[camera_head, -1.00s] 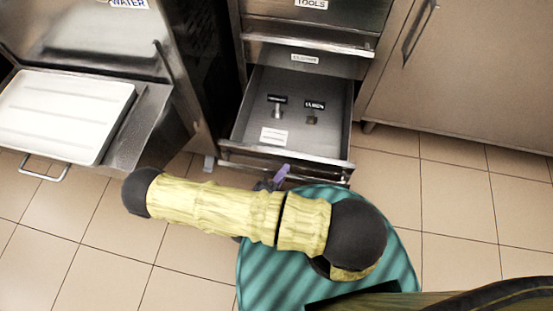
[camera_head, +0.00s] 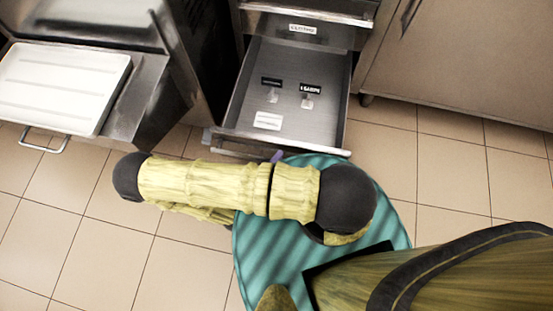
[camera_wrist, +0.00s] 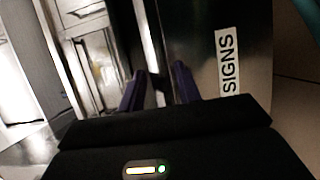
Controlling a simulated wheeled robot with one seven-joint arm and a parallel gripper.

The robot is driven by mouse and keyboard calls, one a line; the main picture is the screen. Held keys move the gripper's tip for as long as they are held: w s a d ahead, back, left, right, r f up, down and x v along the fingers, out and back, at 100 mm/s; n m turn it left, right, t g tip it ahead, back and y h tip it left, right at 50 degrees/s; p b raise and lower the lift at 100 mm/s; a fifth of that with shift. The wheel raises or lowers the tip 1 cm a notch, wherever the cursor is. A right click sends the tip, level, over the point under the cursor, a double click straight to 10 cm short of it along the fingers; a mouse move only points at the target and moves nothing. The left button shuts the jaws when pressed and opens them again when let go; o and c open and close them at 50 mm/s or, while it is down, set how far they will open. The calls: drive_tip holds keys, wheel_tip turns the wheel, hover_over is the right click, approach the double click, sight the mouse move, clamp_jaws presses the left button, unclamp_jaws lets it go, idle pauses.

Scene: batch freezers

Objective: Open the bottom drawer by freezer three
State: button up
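The bottom drawer (camera_head: 335,110) stands pulled out below a closed drawer in the head view. Two small dark signs and a white card lie on its grey floor. Its front carries a "SIGNS" label (camera_wrist: 228,62) in the wrist view. My gripper (camera_wrist: 160,75) is at that front, with its two purple fingers apart. A bright metal strip (camera_wrist: 149,35) along the front runs between the fingers; whether they touch it is unclear. In the head view one purple fingertip shows at the drawer's front edge; my arm hides the rest.
A metal freezer (camera_head: 150,100) with a white tray (camera_head: 62,85) on its front shelf stands left of the drawer. A closed cabinet (camera_head: 470,65) stands to the right. The tiled floor (camera_head: 455,185) is clear right of my base.

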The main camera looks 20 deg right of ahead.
drive_tip(key=shift+o, duration=0.2)
idle(0.3)
drive_tip(key=p+v, duration=0.3)
drive_tip(key=v, duration=1.4)
drive_tip(key=shift+s+a+p, duration=0.2)
drive_tip(key=shift+s+p, duration=0.05)
drive_tip(key=shift+p, duration=0.1)
drive_tip(key=shift+d, duration=0.1)
